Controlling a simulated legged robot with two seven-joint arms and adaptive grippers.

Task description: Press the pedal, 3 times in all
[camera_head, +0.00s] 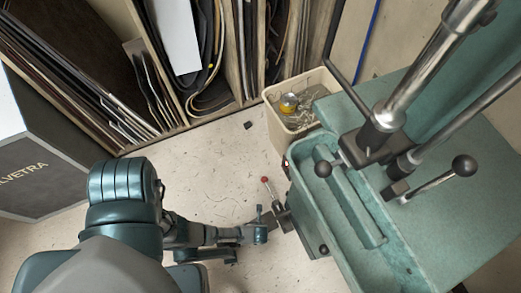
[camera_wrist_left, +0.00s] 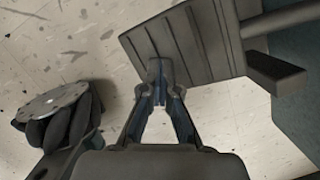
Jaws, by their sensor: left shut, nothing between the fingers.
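The pedal (camera_wrist_left: 205,40) is a dark ribbed plate at the top of the left wrist view. In the head view the pedal (camera_head: 268,219) is a small dark piece at the foot of the green machine (camera_head: 335,215), partly hidden by my gripper. My left gripper (camera_head: 259,236) is shut and empty, low by the pedal. In the wrist view its fingertips (camera_wrist_left: 160,72) overlap the pedal's near left edge. I cannot tell whether they touch it or hover above. My right gripper is not in view.
A red-knobbed lever (camera_head: 265,180) stands just beyond the pedal. A beige bin (camera_head: 300,105) with scraps stands beside the machine. Wooden shelves (camera_head: 185,125) with sheets line the back, and a grey box (camera_head: 45,160) is at left. The floor (camera_head: 215,170) between is mostly clear.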

